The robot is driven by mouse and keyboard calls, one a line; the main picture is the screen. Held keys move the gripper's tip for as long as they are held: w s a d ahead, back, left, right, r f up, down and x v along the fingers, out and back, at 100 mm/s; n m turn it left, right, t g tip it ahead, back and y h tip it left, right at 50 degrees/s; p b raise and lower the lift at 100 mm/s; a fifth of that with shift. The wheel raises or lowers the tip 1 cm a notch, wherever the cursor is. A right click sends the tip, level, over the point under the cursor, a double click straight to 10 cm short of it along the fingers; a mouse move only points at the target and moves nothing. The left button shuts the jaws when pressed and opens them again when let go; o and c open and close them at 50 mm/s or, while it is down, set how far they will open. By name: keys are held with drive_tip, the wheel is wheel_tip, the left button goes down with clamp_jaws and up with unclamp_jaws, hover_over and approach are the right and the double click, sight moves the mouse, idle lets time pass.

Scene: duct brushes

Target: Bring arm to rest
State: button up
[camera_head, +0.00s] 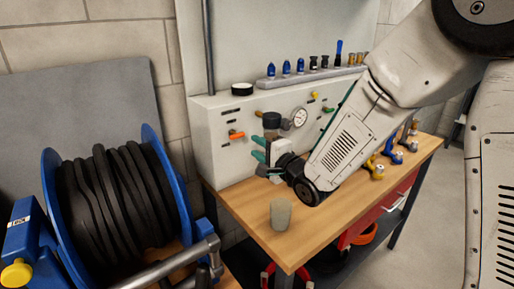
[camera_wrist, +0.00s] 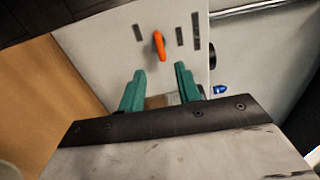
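My gripper (camera_head: 256,163) has teal fingers. In the head view it hangs over the wooden bench (camera_head: 247,203), in front of the white panel box (camera_head: 215,160), with its fingers pointing toward the box. In the wrist view my gripper (camera_wrist: 157,76) has its two fingers clearly apart, with no held object visible at the tips. An orange lever (camera_wrist: 159,44) on the box face shows just beyond the tips. A small brown and grey patch shows low between the fingers; I cannot tell what it is. My arm reaches in from the upper right, bent and extended over the bench.
A grey cylinder (camera_head: 281,214) stands on the bench near the front edge. A gauge (camera_head: 299,117) is on the box, and several fittings stand on the rail (camera_head: 312,76) behind. Several coloured valves (camera_head: 398,157) sit at right. A blue hose reel (camera_head: 55,185) stands at left.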

drive_tip(key=shift+d, duration=0.1)
drive_tip(key=s+d+r+n+g+h, duration=0.2)
drive_tip(key=s+d+n+g+h, duration=0.1)
drive_tip(key=s+d+h, duration=0.4)
drive_tip(key=s+d+r+n+g+h, duration=0.15)
drive_tip(key=s+d, duration=0.25)
drive_tip(key=d, duration=0.6)
drive_tip(key=s+d+n+g, duration=0.2)
drive_tip(key=s+n+g, duration=0.1)
drive_tip(key=s, duration=1)
drive_tip(key=s+d+n+g+h, duration=0.1)
drive_tip(key=s+d+n+g, duration=0.2)
drive_tip(key=s, duration=1)
drive_tip(key=n+g, duration=0.1)
drive_tip(key=g, duration=0.2)
drive_tip(key=shift+s, duration=0.4)
drive_tip(key=shift+h, duration=0.25)
